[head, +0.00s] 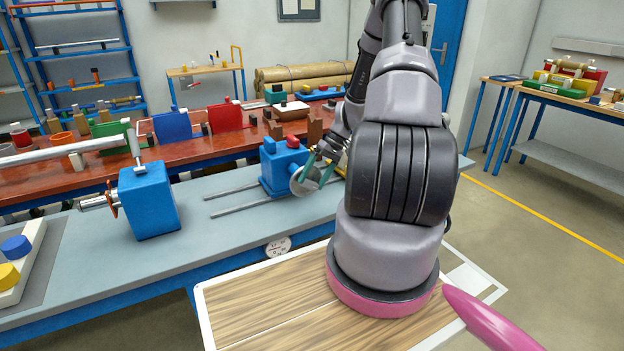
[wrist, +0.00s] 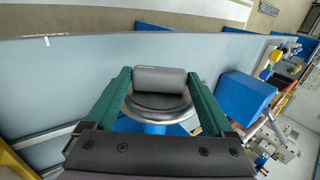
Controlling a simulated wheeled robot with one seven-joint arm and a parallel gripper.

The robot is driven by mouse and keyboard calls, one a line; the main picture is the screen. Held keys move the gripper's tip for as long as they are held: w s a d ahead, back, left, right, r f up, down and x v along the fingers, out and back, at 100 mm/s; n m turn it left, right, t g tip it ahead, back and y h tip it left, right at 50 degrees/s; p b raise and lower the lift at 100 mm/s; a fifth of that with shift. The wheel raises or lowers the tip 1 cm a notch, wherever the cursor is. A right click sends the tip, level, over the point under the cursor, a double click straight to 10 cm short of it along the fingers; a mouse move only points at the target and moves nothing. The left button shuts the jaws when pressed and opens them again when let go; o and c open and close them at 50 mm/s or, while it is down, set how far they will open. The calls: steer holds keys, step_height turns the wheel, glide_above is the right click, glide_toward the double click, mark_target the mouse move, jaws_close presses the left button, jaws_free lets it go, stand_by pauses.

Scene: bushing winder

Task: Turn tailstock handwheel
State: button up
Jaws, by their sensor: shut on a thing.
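The blue tailstock (head: 283,168) stands on two rails on the grey bench, with a red knob and a blue knob on top. Its round metal handwheel (head: 305,182) faces my gripper (head: 318,168). In the wrist view the handwheel (wrist: 158,106) is a shiny disc with a grey cylindrical handle (wrist: 160,80) standing out from it. The green fingers of my gripper (wrist: 158,78) are at the two ends of this handle and shut on it. Part of the blue tailstock (wrist: 154,128) shows below the disc; my gripper's palm hides the rest.
A blue headstock block (head: 150,200) with a spindle stands left on the bench (head: 235,207). A red table (head: 235,135) with coloured holders and parts runs behind. The rails (head: 232,192) between the blocks are clear. A tray with yellow and blue caps (head: 22,262) sits far left.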

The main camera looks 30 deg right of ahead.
steer(key=y, duration=0.3)
steer(key=d+f+y, duration=0.1)
steer(key=y, duration=0.1)
steer(key=shift+y, duration=0.3)
steer(key=shift+d+f+y, duration=0.1)
steer(key=shift+f+y, duration=0.1)
steer(key=shift+y, duration=0.65)
steer(key=shift+f+y, duration=0.2)
steer(key=shift+y, duration=0.65)
steer(key=o, duration=1.1)
steer(key=d, duration=0.3)
steer(key=d+r, duration=0.1)
steer(key=d, duration=0.6)
steer(key=shift+w+d+r, duration=0.2)
steer(key=shift+d+r, duration=0.15)
